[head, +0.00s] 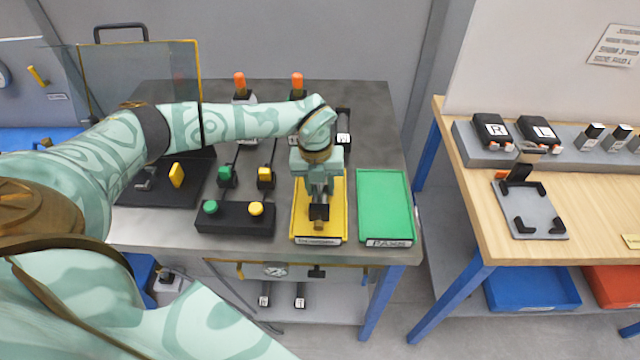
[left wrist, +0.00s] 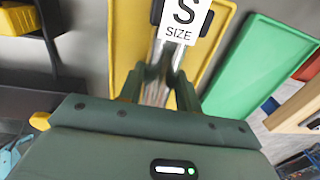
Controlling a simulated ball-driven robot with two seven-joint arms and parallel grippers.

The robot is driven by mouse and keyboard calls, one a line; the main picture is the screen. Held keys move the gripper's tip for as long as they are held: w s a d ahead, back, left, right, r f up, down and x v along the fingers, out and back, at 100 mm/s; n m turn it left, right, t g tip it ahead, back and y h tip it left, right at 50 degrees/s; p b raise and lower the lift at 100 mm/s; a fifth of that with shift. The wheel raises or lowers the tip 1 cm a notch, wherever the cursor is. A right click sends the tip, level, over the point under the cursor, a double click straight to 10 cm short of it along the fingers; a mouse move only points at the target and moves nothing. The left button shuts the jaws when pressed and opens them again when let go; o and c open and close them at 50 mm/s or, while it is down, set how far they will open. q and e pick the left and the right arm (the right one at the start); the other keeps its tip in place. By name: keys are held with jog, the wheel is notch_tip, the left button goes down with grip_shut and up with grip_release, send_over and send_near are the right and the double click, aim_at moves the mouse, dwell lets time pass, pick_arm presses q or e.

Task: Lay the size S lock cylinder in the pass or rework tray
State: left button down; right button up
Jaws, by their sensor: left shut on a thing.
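My left gripper (head: 319,190) is over the yellow tray (head: 298,215), pointing down. It is shut on the size S lock cylinder (left wrist: 157,75), a shiny metal body with a black end and a white tag reading "S SIZE" (left wrist: 180,22). In the head view the dark end of the cylinder (head: 319,212) shows below the fingers, above or at the tray floor; I cannot tell whether it touches. The green tray (head: 384,205) lies just right of the yellow one and looks empty. It also shows in the left wrist view (left wrist: 255,70). My right gripper is not in view.
A black box with a green and a yellow button (head: 235,218) stands left of the yellow tray. Two orange-topped handles (head: 239,84) stand behind my arm. A clear panel (head: 150,75) rises at the back left. A wooden table (head: 590,210) stands right, across a gap.

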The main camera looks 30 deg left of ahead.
aim_at(315, 186)
pick_arm(q)
jog(key=c, duration=0.9)
grip_release()
jog(key=shift+r, duration=0.15)
jog(key=shift+s, duration=0.15)
notch_tip(315, 186, up, 16)
jog(key=a+p, duration=0.1)
jog(key=p, duration=0.1)
jog(key=shift+s+p, duration=0.2)
jog(key=shift+p, duration=0.15)
